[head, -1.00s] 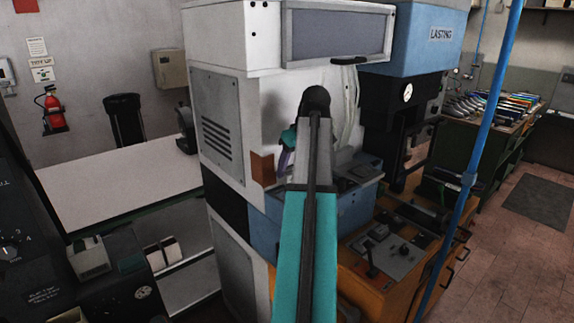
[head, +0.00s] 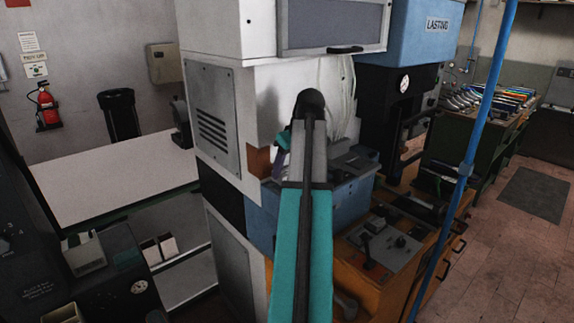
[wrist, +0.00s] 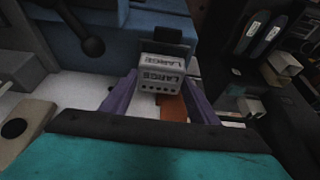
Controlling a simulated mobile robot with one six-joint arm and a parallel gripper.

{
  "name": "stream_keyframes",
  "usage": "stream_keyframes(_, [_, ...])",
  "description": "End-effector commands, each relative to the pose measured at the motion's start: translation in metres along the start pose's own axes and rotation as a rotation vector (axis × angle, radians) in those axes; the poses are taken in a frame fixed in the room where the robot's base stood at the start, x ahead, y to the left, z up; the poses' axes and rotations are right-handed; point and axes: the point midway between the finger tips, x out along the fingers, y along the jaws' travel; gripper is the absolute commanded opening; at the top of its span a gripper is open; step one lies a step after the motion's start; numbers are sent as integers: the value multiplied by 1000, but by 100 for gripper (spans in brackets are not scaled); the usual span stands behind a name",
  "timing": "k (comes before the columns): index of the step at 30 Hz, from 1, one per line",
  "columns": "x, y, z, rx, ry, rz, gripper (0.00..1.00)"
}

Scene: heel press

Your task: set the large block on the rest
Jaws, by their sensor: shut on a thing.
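The large block (wrist: 161,80) is pale and box-shaped, with "LARGE" printed on two faces and a row of dark dots on one. In the wrist view it sits between the purple fingers of my gripper (wrist: 160,92), which is shut on it. In the head view my gripper (head: 279,160) shows small beside my arm, in the recess of the white and blue machine (head: 320,205). The block cannot be made out there, and my arm hides part of the recess. I cannot tell which part is the rest.
A brown piece (head: 259,161) stands at the recess's left edge, close to my gripper. A blue pole (head: 468,165) rises at right. A white-topped bench (head: 115,185) is at left. An orange-brown cabinet with a control panel (head: 383,247) stands right of my arm. Floor is open at far right.

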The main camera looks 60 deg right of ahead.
Motion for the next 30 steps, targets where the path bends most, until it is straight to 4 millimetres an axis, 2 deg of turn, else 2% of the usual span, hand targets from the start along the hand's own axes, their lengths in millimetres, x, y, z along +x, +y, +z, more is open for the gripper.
stream_keyframes(9, [13, 0, 5, -1, 0, -1, 21])
stream_keyframes(30, [15, -1, 5, -2, 1, -1, 21])
